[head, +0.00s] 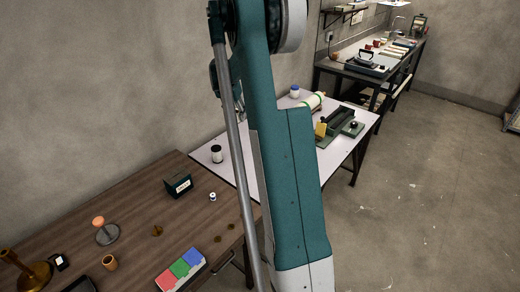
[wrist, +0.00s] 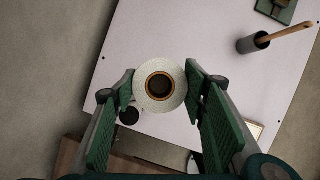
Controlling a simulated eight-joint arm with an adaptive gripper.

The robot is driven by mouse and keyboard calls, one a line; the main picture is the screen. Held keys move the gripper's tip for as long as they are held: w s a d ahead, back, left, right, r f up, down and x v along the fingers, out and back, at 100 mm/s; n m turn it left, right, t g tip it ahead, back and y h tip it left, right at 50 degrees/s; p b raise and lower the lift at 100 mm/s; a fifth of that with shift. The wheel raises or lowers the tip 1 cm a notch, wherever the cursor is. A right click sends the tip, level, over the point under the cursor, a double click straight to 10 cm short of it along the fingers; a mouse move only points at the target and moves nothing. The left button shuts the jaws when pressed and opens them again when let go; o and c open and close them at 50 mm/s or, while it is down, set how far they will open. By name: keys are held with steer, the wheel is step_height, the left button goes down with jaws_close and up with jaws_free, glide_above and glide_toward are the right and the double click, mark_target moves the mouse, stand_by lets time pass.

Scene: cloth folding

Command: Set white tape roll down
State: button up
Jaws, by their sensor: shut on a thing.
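The white tape roll (wrist: 172,100), with a brown core, is between the two green-padded fingers of my gripper (wrist: 160,88) in the wrist view. My gripper is shut on it, one finger on each side. The roll's round face is toward the camera. Behind it is the white tabletop (wrist: 145,45); the gap between roll and tabletop cannot be judged. In the head view my own arm hides the roll and most of the gripper. The white table also shows there (head: 359,112).
A green-and-black device (head: 340,123) is farther right. The brown table (head: 60,212) adjoins it. The tabletop's middle looks clear.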

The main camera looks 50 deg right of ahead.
steer(key=s+d, duration=0.6)
steer(key=d, duration=0.7)
step_height(320, 180, down, 12)
steer(key=shift+w+a+n+b, duration=0.2)
steer(key=shift+a+n+b, duration=0.1)
steer(key=shift+a+n, duration=0.1)
steer(key=shift+f, duration=0.15)
steer(key=shift+f+b, duration=0.7)
steer(key=shift+f, duration=2.4)
steer(key=shift+f+b, duration=0.4)
steer(key=shift+f, duration=1.45)
steer(key=shift+f, duration=0.1)
